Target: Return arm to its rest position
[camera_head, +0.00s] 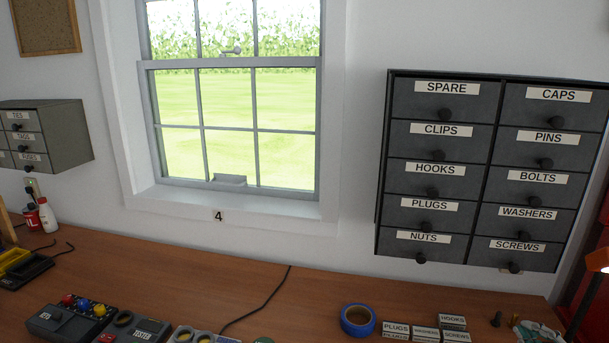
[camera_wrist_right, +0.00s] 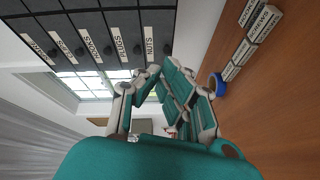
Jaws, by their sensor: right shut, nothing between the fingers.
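My right gripper (camera_wrist_right: 160,72) shows in the right wrist view, with teal and white fingers. It is shut with nothing between its fingers. It is near the dark drawer cabinet, whose NUTS, PLUGS and HOOKS labels show to the upper left in that view. Neither arm can be made out in the head view. My left gripper is in neither view.
The dark labelled drawer cabinet (camera_head: 440,170) hangs on the wall, its drawers looking closed. On the wooden workbench (camera_head: 200,270) are blue tape (camera_head: 357,319), small labelled boxes (camera_head: 425,331) and a control box with coloured buttons (camera_head: 72,318). The bench's middle is mostly clear.

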